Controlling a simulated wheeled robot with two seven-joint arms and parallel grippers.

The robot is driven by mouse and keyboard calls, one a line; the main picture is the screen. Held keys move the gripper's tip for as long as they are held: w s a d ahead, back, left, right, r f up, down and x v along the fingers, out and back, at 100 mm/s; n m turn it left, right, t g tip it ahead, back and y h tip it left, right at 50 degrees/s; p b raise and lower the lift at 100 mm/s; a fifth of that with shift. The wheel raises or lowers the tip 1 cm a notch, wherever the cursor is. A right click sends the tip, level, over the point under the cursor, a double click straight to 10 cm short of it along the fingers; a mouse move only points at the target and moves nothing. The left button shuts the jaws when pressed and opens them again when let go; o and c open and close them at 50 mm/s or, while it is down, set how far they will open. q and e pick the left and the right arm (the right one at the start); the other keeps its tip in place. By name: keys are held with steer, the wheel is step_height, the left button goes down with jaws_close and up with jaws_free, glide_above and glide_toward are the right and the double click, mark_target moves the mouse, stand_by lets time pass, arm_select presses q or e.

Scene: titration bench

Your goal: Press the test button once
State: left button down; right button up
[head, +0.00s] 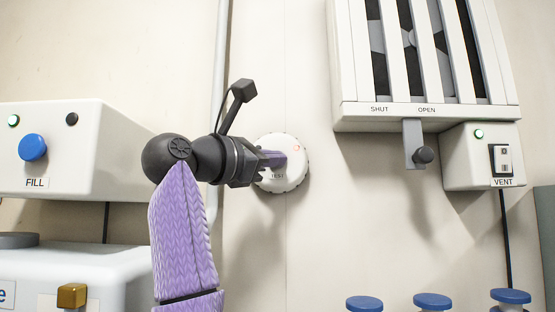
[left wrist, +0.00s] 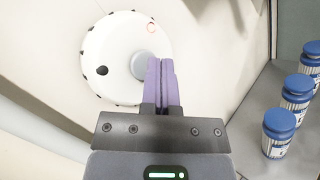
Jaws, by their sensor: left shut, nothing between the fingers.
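The test unit (head: 290,182) is a round white disc on the wall, with dark studs on its rim and a small red ring mark near its top. Its label is partly hidden behind my gripper in the head view. The left wrist view shows the disc (left wrist: 108,62) with a round grey button (left wrist: 143,65) at its middle. My left gripper (head: 282,159) is shut and empty, its purple fingers pointing at the disc. In the left wrist view the fingertips (left wrist: 160,62) overlap the button's right edge; I cannot tell whether they touch it. My right gripper is not in view.
A white box with a blue FILL button (head: 32,147) stands at left. A louvred vent (head: 425,60) with a SHUT/OPEN lever (head: 423,155) hangs at upper right, beside a VENT switch (head: 502,160). Blue-capped bottles (left wrist: 280,128) stand on a shelf below right.

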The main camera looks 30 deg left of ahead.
arm_select(q)
steer(key=shift+w+a, duration=0.25)
steer(key=shift+w, duration=0.15)
stand_by(1.1)
steer(key=shift+s+d+b, duration=0.45)
steer(key=shift+s+b, duration=0.25)
steer(key=s+d+b, duration=0.1)
steer(key=s+b, duration=0.1)
steer(key=s+d+b, duration=0.1)
steer(key=s, duration=0.1)
steer(key=shift+s+d, duration=0.1)
steer(key=shift+d, duration=0.2)
stand_by(0.7)
